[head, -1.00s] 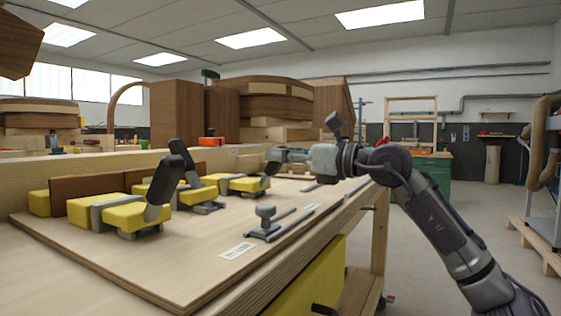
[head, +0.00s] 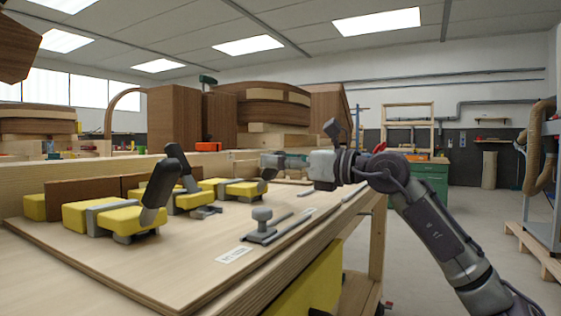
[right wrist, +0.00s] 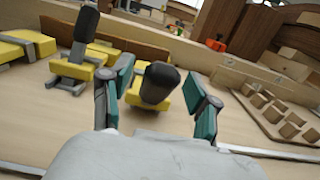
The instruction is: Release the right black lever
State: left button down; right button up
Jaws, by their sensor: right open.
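The right black lever (head: 268,174) stands up from the farthest yellow clamp (head: 231,187) on the wooden board. In the right wrist view the black lever (right wrist: 161,82) shows between the two teal finger pads, with its dark rounded end towards me. My right gripper (head: 273,161) is open at this lever, its fingers on either side. No firm contact with the lever can be made out. Two other black levers, the middle one (head: 183,163) and the left one (head: 159,189), stand tilted on their yellow clamps. My left gripper is not in view.
A grey knob on a base (head: 262,222) and thin metal rails lie on the board near its front edge, beside a white label (head: 233,255). Brown wood pieces stand behind the clamps.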

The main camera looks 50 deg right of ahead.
jog(key=shift+s, duration=0.1)
jog(key=shift+v, duration=3.65)
jog(key=shift+d, duration=0.1)
